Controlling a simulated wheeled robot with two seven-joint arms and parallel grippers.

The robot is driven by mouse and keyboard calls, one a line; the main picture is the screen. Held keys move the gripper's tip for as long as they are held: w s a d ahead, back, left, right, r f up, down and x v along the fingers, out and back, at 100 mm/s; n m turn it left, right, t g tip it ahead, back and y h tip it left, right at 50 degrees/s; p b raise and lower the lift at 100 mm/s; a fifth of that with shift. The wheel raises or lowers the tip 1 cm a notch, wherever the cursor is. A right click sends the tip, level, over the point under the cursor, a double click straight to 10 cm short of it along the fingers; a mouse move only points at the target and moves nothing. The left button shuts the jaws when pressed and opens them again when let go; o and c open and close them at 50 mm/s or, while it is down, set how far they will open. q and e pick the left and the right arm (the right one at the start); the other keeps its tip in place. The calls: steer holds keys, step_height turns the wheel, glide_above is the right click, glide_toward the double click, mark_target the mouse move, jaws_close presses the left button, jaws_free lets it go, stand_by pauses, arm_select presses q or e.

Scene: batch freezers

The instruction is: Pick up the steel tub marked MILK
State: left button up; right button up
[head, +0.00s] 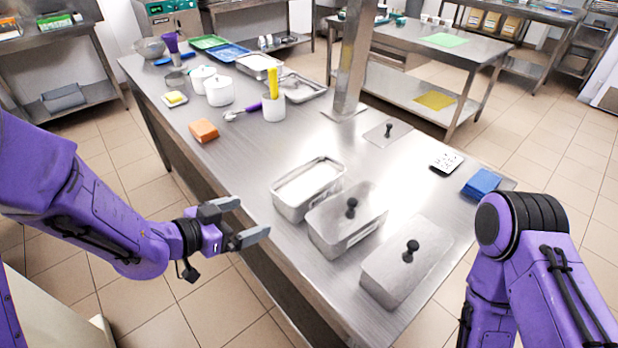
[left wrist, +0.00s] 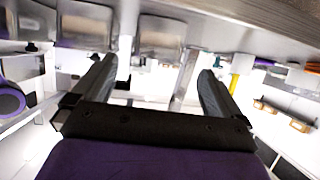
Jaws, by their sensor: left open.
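Three steel tubs stand in a row on the steel table. The open tub (head: 291,206) holds something white; the middle tub (head: 330,236) and the nearest tub (head: 385,286) have steel lids with black knobs. Labels on their sides are too small to read, so I cannot tell which is marked MILK. My left gripper (head: 254,218) is open and empty, left of the open tub and apart from it, off the table's front edge. In the left wrist view the open fingers (left wrist: 156,70) point toward upside-down tubs (left wrist: 160,38). My right gripper is out of view.
A loose lid (head: 375,133) lies behind the tubs, near a steel post (head: 351,65). A blue block (head: 481,184) and a white card (head: 446,162) lie to the right. An orange block (head: 203,130) and a white holder (head: 273,107) stand further left.

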mark_target(281, 204)
arm_select(q)
steer(key=p+x, duration=0.1)
steer(key=x, duration=0.8)
steer(key=shift+w+d+p, duration=0.15)
steer(key=shift+w+p, duration=0.05)
steer(key=shift+p, duration=0.2)
steer(key=shift+w+d+f, duration=0.25)
steer(key=shift+w, duration=0.1)
steer(key=shift+s, duration=0.1)
steer(key=c, duration=0.9)
steer(key=shift+r, duration=0.1)
steer(key=c, duration=0.3)
